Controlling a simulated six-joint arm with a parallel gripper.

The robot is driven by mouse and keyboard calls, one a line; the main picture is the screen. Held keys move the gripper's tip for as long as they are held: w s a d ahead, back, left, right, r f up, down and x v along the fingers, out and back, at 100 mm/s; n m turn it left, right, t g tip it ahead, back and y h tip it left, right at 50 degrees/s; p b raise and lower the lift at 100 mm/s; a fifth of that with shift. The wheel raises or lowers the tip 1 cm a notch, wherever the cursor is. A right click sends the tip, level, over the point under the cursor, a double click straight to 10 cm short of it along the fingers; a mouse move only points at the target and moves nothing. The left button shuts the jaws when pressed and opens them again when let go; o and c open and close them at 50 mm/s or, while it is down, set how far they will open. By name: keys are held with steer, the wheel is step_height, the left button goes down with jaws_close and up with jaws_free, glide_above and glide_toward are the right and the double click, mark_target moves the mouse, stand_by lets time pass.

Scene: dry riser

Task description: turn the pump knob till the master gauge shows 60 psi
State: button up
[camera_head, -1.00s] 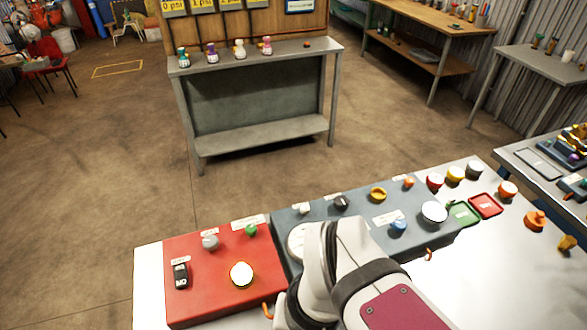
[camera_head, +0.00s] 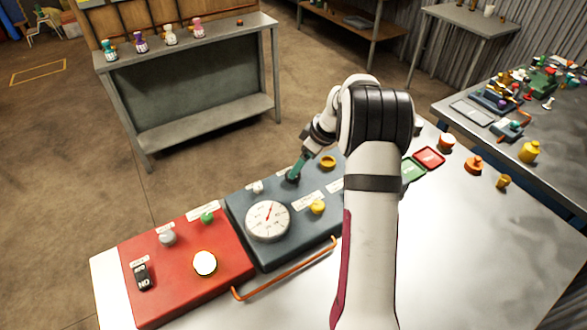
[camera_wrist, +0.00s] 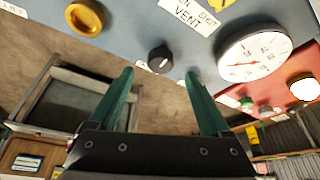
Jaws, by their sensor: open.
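A black knob (camera_wrist: 160,58) on the blue-grey panel lies just beyond my fingertips in the wrist view, in line with the gap between them. My gripper (camera_wrist: 157,80) is open and empty, with its two teal fingers apart. In the head view my gripper (camera_head: 296,170) is at the far edge of the blue-grey panel, mostly covering that knob. A white round gauge (camera_head: 267,221) with a red needle pointing up and slightly right is left of it; it also shows in the wrist view (camera_wrist: 255,52). Its numbers are too small to read. I cannot read which knob is labelled pump.
A yellow ring knob (camera_head: 328,162) and a yellow vent knob (camera_head: 317,207) are close by. A small white knob (camera_head: 257,187) stands left. The red panel (camera_head: 180,285) has a switch and a lit white button. An orange rail (camera_head: 285,270) runs along the front. My arm hides the panel's right part.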

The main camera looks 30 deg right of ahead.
steer(key=x, duration=0.5)
steer(key=shift+w+f, duration=0.1)
jaws_close()
